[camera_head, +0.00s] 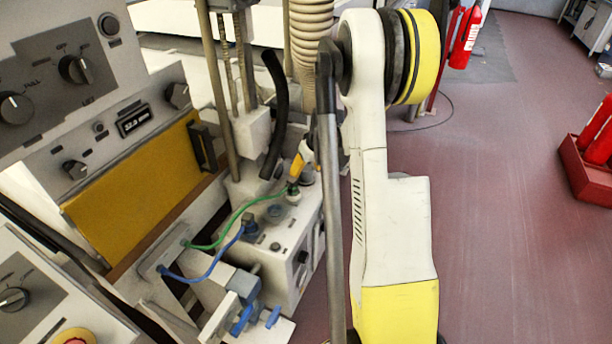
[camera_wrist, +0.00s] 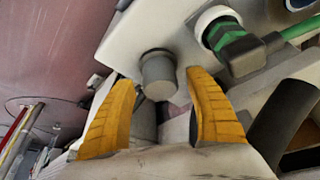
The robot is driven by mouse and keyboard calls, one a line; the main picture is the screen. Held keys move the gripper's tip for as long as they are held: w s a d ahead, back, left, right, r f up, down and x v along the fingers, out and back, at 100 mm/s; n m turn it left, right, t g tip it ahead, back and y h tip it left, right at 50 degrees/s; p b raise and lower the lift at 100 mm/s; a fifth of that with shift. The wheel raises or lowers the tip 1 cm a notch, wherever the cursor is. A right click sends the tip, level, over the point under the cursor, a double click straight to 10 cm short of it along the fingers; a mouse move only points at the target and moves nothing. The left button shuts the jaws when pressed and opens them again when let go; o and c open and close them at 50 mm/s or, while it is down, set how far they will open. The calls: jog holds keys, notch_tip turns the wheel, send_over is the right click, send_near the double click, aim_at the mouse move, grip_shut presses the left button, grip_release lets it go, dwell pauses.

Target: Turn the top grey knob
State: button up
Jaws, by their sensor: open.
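A round grey knob (camera_wrist: 158,75) stands out from a pale housing in the wrist view. My gripper (camera_wrist: 157,82) is open, with one orange finger on each side of the knob and visible space beside it. I cannot tell how deep the fingertips reach along the knob. A second grey cylindrical part (camera_wrist: 143,120) shows lower between the fingers, partly hidden. In the head view my gripper (camera_head: 298,168) is over the pale box (camera_head: 270,238), close to its green-cabled connector; the knob there is hard to make out.
A green connector (camera_wrist: 231,42) with a cable sits close right of the knob. A dark tube (camera_head: 275,110) and upright posts (camera_head: 218,90) stand near my gripper. A blue cable (camera_head: 208,272) runs over the box's left side. Open red floor (camera_head: 510,200) lies to the right.

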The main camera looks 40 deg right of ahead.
jog(key=shift+w+f, duration=0.15)
jog(key=shift+f, duration=0.3)
jog(key=shift+c, duration=0.6)
jog(key=c, duration=1.1)
jog(key=shift+m, duration=0.4)
jog(key=m+h, duration=0.1)
jog(key=m, duration=0.2)
jog(key=shift+m+g+h+b, duration=0.3)
jog(key=shift+o, duration=0.2)
jog(key=shift+m+g+h, duration=0.5)
jog(key=shift+m+g, duration=0.1)
jog(key=shift+m, duration=1)
